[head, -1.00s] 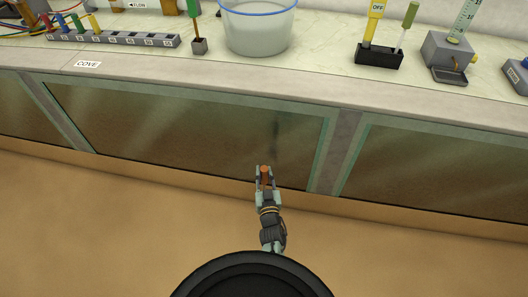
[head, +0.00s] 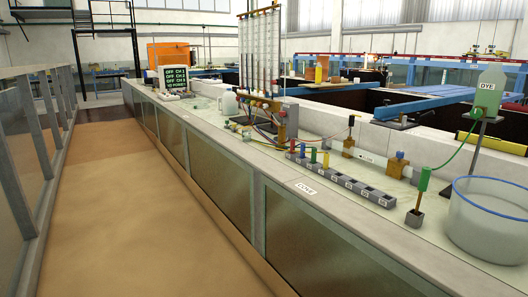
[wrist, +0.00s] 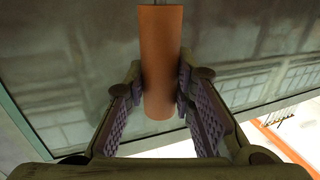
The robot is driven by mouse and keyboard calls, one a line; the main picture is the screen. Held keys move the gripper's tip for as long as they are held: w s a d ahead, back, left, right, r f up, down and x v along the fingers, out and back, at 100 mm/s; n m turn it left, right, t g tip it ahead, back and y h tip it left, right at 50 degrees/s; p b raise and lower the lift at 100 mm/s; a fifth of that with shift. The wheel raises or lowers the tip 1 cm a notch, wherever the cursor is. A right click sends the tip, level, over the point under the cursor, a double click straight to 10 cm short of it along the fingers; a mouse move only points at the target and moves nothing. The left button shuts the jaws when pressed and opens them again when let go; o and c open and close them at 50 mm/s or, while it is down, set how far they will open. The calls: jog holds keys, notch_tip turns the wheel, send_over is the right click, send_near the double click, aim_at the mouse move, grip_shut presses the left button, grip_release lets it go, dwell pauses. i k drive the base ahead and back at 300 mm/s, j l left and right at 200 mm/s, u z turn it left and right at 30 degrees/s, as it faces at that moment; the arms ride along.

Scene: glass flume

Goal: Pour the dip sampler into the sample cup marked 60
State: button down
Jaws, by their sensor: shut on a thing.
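In the wrist view my gripper (wrist: 160,78) is shut on an orange-brown cylinder (wrist: 161,35), which I take to be part of the dip sampler. The two padded fingers press it from left and right. A thin dark line shows at its upper end, at the picture's top edge; the rest of the sampler is out of view, and its contents cannot be seen. My gripper is not in the head view. I cannot make out any sample cup marked 60 in either view.
A long bench (head: 345,240) with glass side panels (head: 217,190) runs along the right. It carries a clear blue-rimmed tub (head: 485,225), a socket strip (head: 345,181), a green DYE bottle (head: 488,92) and a tube board (head: 260,55). The tan floor aisle (head: 125,220) is clear.

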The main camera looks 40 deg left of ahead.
aim_at(246, 131)
jog(key=i+j, duration=0.15)
jog(key=j, duration=0.35)
jog(key=i+j, duration=0.1)
jog(key=j, duration=0.45)
jog(key=i+j, duration=0.15)
jog(key=j, duration=0.35)
jog(key=i+j, duration=0.1)
jog(key=j, duration=0.4)
jog(key=i+j, duration=0.15)
jog(key=j, duration=0.4)
jog(key=i+j, duration=0.1)
jog(key=j, duration=0.4)
jog(key=i+j, duration=0.15)
jog(key=j, duration=0.35)
jog(key=i+j, duration=0.1)
jog(key=j, duration=0.45)
jog(key=u, duration=0.05)
